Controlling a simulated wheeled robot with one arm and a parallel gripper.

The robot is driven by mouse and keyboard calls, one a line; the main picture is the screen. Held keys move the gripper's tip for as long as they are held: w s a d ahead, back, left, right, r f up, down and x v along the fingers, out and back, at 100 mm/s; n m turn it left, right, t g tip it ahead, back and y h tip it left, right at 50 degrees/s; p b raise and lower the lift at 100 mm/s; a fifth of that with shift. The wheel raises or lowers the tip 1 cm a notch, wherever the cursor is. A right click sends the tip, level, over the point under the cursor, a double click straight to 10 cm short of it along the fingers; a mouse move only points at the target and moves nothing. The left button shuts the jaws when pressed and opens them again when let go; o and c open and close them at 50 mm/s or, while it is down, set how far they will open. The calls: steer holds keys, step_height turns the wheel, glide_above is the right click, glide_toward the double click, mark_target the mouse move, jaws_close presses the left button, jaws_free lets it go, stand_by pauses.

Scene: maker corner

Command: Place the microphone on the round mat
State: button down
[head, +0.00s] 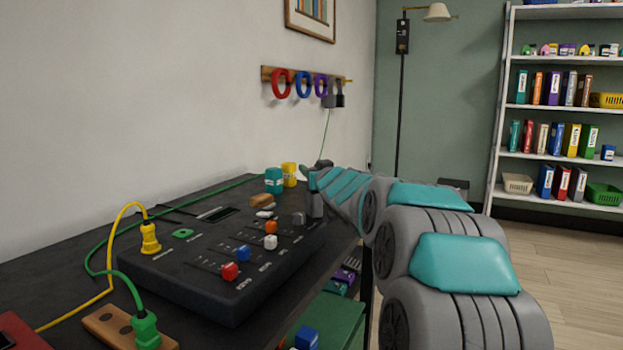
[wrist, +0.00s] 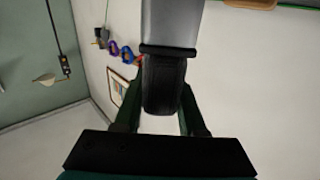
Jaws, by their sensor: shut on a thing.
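My gripper (wrist: 161,118) is shut on a grey and black thing, which looks like the microphone (wrist: 163,82). The black part sits between the two dark green fingers, and a wider grey part extends past the fingertips to the top edge of the wrist view. In the head view my gripper (head: 314,190) is at the far right end of the dark table, and my own arm hides much around it. I cannot make out a round mat in either view.
A black mixer (head: 205,265) with coloured knobs fills the table's middle. Teal (head: 273,181) and yellow (head: 289,174) containers stand behind it. Yellow (head: 112,255) and green (head: 93,268) cables run at the left. A hook rail (head: 300,77) hangs on the wall.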

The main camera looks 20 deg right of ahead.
steer(key=shift+f, duration=0.1)
steer(key=shift+f, duration=0.15)
steer(key=shift+c, duration=2.4)
jaws_free()
steer(key=s+a, duration=0.1)
steer(key=s, duration=1.1)
steer(key=shift+a, duration=0.25)
